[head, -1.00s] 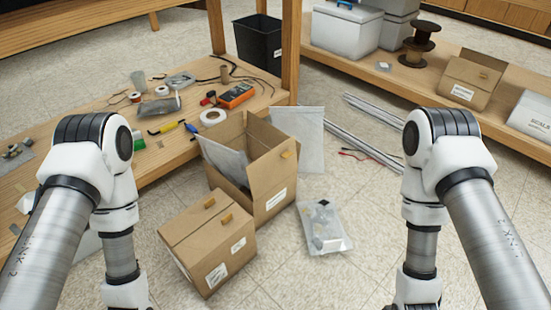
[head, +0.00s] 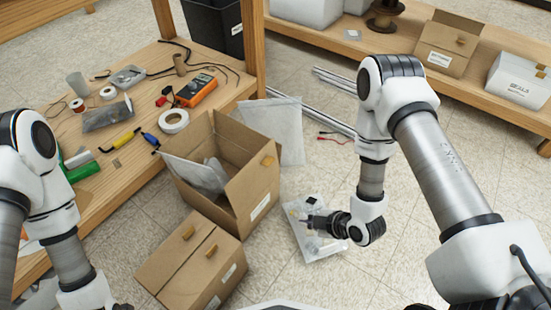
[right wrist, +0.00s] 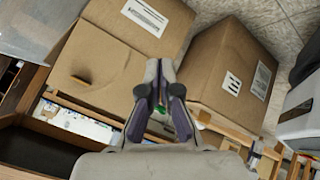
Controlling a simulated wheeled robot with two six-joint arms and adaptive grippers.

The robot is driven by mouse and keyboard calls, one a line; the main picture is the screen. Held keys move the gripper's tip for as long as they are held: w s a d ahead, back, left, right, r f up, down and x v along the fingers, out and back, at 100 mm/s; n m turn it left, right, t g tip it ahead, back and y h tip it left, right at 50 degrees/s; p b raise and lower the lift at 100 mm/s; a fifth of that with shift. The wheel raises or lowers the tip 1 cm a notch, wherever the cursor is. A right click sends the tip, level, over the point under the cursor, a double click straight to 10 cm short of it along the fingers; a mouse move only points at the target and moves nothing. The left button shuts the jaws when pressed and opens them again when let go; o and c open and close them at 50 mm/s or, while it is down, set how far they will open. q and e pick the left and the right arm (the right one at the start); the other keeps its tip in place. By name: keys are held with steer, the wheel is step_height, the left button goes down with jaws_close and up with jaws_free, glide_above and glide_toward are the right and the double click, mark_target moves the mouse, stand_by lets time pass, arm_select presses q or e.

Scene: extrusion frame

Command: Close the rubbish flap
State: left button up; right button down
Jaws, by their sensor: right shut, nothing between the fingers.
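An open cardboard box (head: 240,195) stands on the floor beside the wooden bench, with a grey bag inside. Its right-hand flap (head: 254,179) stands up and carries a tan tab; its label is too small to read, so I cannot tell whether this is the rubbish flap. My right gripper (head: 312,222) is shut and empty, right of this box and apart from it, over a clear bag. In the right wrist view the shut fingers (right wrist: 160,108) show in front of the open box (right wrist: 120,50). My left gripper is cut off below the head view.
A closed carton (head: 190,262) with two tan tabs stands in front of the open box. A clear bag of parts (head: 318,245) lies on the floor. Tools and a multimeter (head: 196,90) lie on the bench (head: 150,150). Metal profiles (head: 335,120) lie behind. Floor at right is free.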

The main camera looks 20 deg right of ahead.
steer(key=w+d+r+n+t+y, duration=0.1)
steer(key=w+r+n+t+y, duration=0.25)
steer(key=w+n, duration=0.25)
steer(key=n+t+y+p, duration=0.1)
steer(key=n+t+p, duration=0.1)
steer(key=n, duration=0.3)
glide_toward(272, 161)
steer(key=b+x, duration=0.7)
steer(key=shift+f, duration=0.15)
